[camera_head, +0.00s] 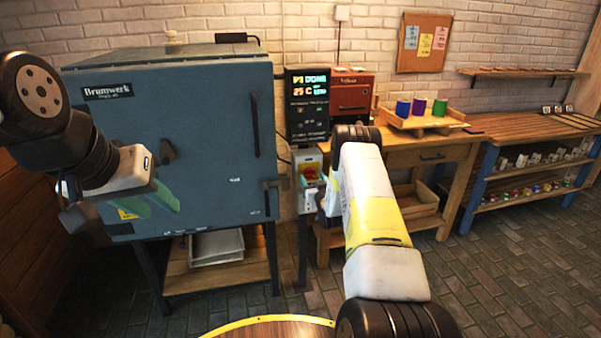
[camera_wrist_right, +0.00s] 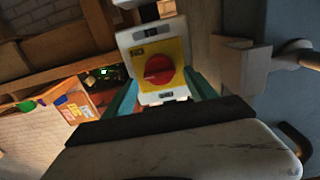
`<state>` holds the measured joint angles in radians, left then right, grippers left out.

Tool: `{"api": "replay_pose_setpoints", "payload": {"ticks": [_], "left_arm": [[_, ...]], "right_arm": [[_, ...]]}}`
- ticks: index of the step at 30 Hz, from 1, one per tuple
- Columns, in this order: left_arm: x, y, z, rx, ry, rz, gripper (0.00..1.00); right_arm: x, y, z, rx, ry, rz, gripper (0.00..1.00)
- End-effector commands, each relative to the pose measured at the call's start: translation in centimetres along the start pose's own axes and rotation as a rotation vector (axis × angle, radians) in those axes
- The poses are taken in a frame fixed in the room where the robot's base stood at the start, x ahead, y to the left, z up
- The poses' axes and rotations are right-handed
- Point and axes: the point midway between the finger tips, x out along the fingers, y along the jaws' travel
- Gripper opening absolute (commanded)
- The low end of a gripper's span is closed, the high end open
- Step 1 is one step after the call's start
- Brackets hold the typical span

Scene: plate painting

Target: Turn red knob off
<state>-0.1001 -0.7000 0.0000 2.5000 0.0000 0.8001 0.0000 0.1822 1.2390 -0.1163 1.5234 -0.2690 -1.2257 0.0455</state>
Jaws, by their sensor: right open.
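The red knob (camera_wrist_right: 158,69) sits on a yellow plate on a white switch box (camera_wrist_right: 140,41). In the head view the switch box (camera_head: 308,160) stands on a post to the right of the kiln, and the knob is small and partly hidden there. My right gripper (camera_wrist_right: 161,94) is open, with a teal finger on each side of the box face in the right wrist view. The knob lies between and beyond the fingers; I see no contact. My left gripper (camera_head: 150,203) is in front of the kiln door, its green fingers apart and empty.
The blue-grey kiln (camera_head: 200,120) with its handles stands left of the switch box. A display (camera_head: 307,104) reading DONE is above the box. A wooden table (camera_head: 425,150) with a tray of coloured cups is to the right. A round table edge (camera_head: 270,320) is at the bottom.

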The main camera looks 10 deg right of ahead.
Motion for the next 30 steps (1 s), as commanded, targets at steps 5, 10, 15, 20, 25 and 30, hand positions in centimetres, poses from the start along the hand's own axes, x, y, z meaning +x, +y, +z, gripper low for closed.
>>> {"api": "replay_pose_setpoints", "payload": {"ticks": [5, 10, 15, 20, 25, 30], "left_arm": [[0.0, 0.0, 0.0, 0.000, 0.000, 0.000, 0.36], [0.0, 0.0, 0.0, 0.000, 0.000, 0.000, 0.36], [0.0, 0.0, 0.0, 0.000, 0.000, 0.000, 0.36], [0.0, 0.0, 0.0, 0.000, 0.000, 0.000, 0.36], [0.0, 0.0, 0.0, 0.000, 0.000, 0.000, 0.36], [0.0, 0.0, 0.0, 0.000, 0.000, 0.000, 0.36]], "right_arm": [[1.9, 0.0, 0.0, -0.001, 0.000, -0.001, 0.66], [2.5, 0.0, 0.0, 0.000, -0.001, 0.000, 0.66], [2.4, 0.0, 0.0, 0.000, -0.001, 0.000, 0.66], [2.4, 0.0, 0.0, 0.000, -0.001, 0.000, 0.36], [2.4, 0.0, 0.0, 0.000, -0.001, 0.000, 0.06], [2.4, 0.0, 0.0, -0.010, -0.001, 0.000, 0.06]]}}
